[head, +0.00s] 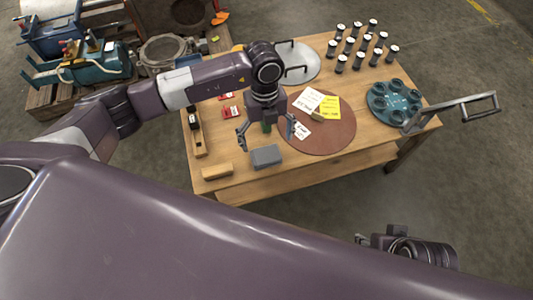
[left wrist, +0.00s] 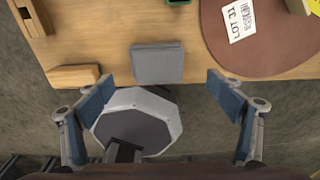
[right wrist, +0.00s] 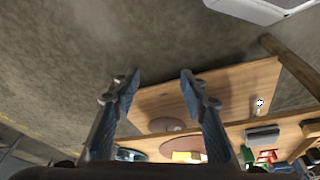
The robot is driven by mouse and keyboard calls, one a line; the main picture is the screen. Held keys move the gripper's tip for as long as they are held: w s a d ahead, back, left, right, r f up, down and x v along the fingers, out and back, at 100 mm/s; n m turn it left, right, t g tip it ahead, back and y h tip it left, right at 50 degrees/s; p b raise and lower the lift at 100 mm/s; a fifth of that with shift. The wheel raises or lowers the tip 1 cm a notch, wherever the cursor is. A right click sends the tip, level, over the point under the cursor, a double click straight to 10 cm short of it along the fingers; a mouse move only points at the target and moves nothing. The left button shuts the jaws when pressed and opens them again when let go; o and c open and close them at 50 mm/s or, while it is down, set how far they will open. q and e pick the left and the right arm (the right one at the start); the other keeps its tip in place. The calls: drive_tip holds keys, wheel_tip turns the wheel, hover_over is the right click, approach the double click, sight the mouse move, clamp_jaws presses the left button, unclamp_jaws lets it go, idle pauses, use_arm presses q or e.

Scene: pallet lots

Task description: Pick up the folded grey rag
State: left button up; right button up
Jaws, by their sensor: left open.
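The folded grey rag (head: 266,156) lies flat near the front edge of the wooden table, left of the brown round mat (head: 325,138). It also shows in the left wrist view (left wrist: 157,64), at the top middle, just beyond the fingertips. My left gripper (head: 267,133) is above the table by the rag, pointing down. Its fingers stand wide apart and hold nothing; it also shows in the left wrist view (left wrist: 159,83). My right gripper (right wrist: 160,74) is open and empty, away from the table. The rag is small in the right wrist view (right wrist: 262,135).
A wooden block (head: 217,172) lies left of the rag. A wooden tool (head: 197,135) lies farther left. Paper labels (head: 307,99) lie on the mat. Several black cylinders (head: 358,62) and a teal round tray (head: 396,103) stand right. A metal handle (head: 450,113) reaches over the right edge.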

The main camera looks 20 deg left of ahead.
sight(266, 154)
use_arm(q)
drive_tip(key=shift+s+f, duration=0.15)
drive_tip(key=shift+f, duration=0.7)
drive_tip(key=f, duration=0.1)
drive_tip(key=f+b, duration=0.1)
drive_tip(key=f, duration=0.2)
drive_tip(key=shift+s+a+f, duration=0.1)
drive_tip(key=shift+s+f, duration=0.1)
drive_tip(key=shift+s, duration=0.1)
use_arm(e)
drive_tip(key=shift+s, duration=0.25)
use_arm(q)
drive_tip(key=shift+c, duration=0.7)
drive_tip(key=c, duration=1.1)
drive_tip(key=shift+r, duration=0.2)
use_arm(e)
drive_tip(key=shift+r, duration=0.1)
use_arm(q)
wheel_tip(266, 154, up, 7)
drive_tip(key=shift+w+p, duration=0.1)
drive_tip(key=shift+p, duration=0.7)
wheel_tip(266, 154, up, 13)
drive_tip(key=p, duration=0.2)
use_arm(e)
drive_tip(key=s+x, duration=0.1)
drive_tip(key=x, duration=0.8)
drive_tip(key=shift+f, duration=0.3)
